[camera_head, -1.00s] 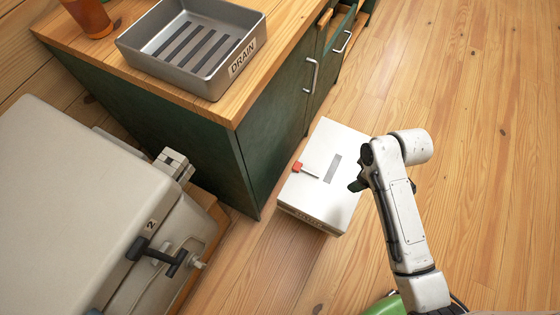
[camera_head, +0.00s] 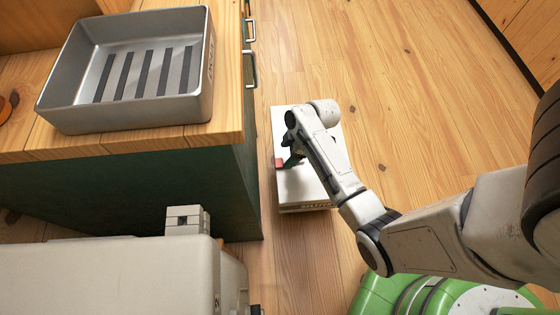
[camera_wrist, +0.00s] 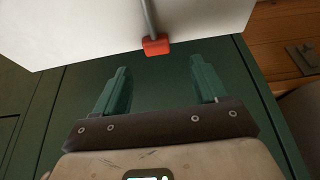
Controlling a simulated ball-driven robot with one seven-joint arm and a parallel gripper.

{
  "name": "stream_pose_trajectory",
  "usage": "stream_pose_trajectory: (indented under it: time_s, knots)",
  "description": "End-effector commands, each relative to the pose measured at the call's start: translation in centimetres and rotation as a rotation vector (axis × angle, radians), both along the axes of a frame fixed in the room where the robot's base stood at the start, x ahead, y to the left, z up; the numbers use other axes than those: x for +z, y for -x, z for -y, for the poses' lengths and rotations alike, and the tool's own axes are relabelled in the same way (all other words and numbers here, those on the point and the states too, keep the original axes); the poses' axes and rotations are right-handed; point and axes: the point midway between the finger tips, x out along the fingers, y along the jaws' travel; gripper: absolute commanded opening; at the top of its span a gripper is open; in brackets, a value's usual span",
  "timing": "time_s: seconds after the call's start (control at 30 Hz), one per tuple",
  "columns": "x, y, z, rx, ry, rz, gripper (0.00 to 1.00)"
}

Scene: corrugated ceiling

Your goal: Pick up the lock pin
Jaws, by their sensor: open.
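The lock pin, a grey rod with a red end (camera_head: 279,163), lies on the top of a white box (camera_head: 305,192) on the floor. In the wrist view the red end (camera_wrist: 156,46) sits at the edge of the white box (camera_wrist: 75,25), and the rod runs up out of the picture. My gripper (camera_wrist: 159,67) is open and empty, with the red end just ahead of and roughly midway between its fingertips. In the head view my gripper (camera_head: 291,160) is over the box beside the red end, and my arm covers part of the box top.
A wooden counter with a green cabinet (camera_head: 130,190) stands left of the box and carries a grey drain tray (camera_head: 135,118). A large pale machine (camera_head: 110,275) fills the lower left. The wooden floor right of and beyond the box is clear.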

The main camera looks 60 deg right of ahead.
Motion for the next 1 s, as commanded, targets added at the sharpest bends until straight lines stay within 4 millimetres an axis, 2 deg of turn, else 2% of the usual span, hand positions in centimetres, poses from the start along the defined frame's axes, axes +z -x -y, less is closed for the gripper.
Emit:
stream_pose_trajectory:
  time_s: [0.23,0.53,0.87,1.0]
  knots:
    - [-1.8,-0.5,-0.3,0.0,0.001,0.0,0.72]
    - [-5.7,-1.5,-0.6,0.0,0.0,-0.001,0.72]
    - [-6.2,-1.7,-0.7,0.0,0.001,0.0,0.72]
    - [-6.2,-1.7,-0.7,0.0,0.001,0.0,0.6]
